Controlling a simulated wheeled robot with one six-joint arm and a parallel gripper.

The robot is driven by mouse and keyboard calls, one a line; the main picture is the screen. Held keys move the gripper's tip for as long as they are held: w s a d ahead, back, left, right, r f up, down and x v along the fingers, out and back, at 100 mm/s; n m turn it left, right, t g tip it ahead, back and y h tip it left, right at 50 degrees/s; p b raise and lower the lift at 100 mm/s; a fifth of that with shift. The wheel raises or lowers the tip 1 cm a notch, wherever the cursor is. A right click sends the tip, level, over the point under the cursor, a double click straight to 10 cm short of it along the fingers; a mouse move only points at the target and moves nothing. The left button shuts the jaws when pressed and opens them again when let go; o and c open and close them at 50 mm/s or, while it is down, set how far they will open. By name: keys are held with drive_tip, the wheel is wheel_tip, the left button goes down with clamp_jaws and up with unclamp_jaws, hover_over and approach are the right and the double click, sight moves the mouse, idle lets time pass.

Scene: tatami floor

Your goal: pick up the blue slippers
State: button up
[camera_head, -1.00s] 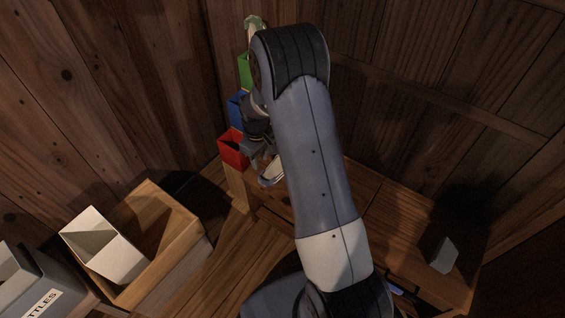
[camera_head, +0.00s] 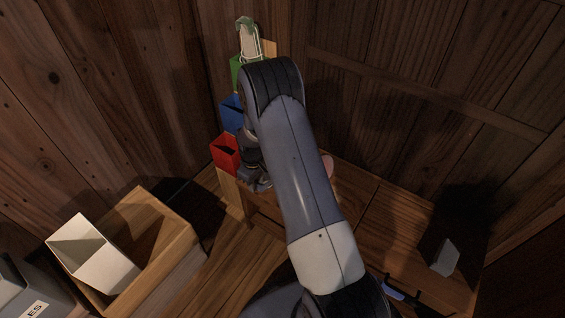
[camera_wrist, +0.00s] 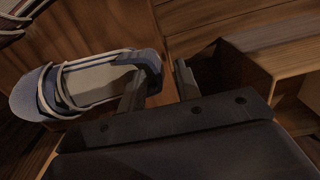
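A slipper with a blue-grey edge and heel and pale cords (camera_wrist: 85,82) lies at the left of the wrist view, its heel end by my fingertips. Part of another corded item (camera_wrist: 18,18) is cut off at the top left corner; I cannot tell whether it matches. My gripper (camera_wrist: 162,88) has its two fingers apart, and it also shows in the head view (camera_head: 259,181) beside the red box. The slipper's heel is close to the left finger; I cannot tell whether they touch. In the head view my arm hides the slipper.
A red box (camera_head: 225,154), a blue box (camera_head: 231,113) and a green box (camera_head: 236,72) climb a stand in the corner. A grey block (camera_head: 445,257) sits on the wooden surface at the right.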

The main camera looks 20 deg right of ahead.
drive_tip(key=shift+c, duration=0.5)
clamp_jaws()
